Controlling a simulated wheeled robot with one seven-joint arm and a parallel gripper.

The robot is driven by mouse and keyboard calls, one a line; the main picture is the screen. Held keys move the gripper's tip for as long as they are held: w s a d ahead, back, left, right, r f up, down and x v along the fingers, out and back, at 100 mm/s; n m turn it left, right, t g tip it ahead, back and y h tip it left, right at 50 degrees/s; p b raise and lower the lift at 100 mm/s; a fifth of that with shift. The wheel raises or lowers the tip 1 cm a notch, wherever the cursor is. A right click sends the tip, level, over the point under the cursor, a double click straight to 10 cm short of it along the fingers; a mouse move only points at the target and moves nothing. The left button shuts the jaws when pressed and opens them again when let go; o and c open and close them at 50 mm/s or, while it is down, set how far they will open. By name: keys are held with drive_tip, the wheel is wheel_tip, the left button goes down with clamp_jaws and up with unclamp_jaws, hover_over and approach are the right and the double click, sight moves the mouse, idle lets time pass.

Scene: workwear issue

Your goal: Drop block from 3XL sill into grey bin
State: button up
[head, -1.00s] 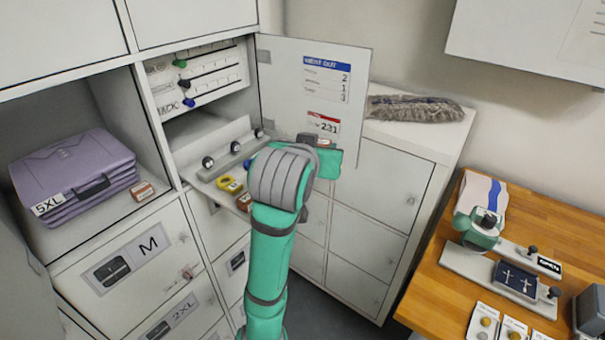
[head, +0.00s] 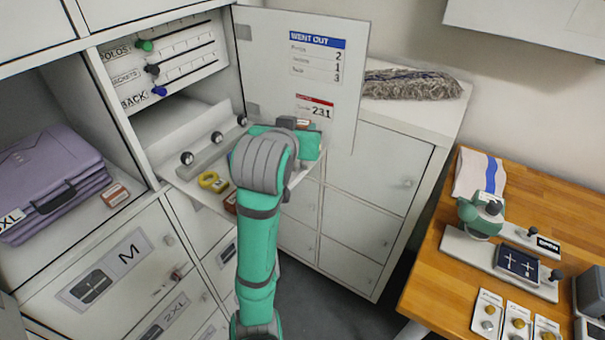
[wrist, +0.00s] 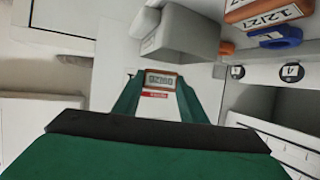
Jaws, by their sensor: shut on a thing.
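My gripper (wrist: 158,92) is shut on a small brown-edged block (wrist: 160,80) with a pale printed label, held between the fingertips in the wrist view. In the head view my gripper (head: 300,140) is in front of the open cabinet door, and my arm hides most of the held block. A grey bin (wrist: 190,32) with a label shows above the fingers in the wrist view, apart from the block. In the head view my arm hides it.
The open door (head: 300,60) stands behind my gripper. A pull-out shelf (head: 185,180) carries knobs, a yellow ring (head: 212,181) and another brown block (head: 230,203). A wooden table (head: 440,270) is at right.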

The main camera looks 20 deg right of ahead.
drive_tip(key=shift+d+f, duration=0.2)
drive_tip(key=shift+f, duration=0.6)
drive_tip(key=o, duration=1.1)
drive_tip(key=shift+w, duration=0.1)
drive_tip(key=v, duration=1.1)
drive_tip(key=shift+f, duration=0.1)
drive_tip(key=shift+d, duration=0.1)
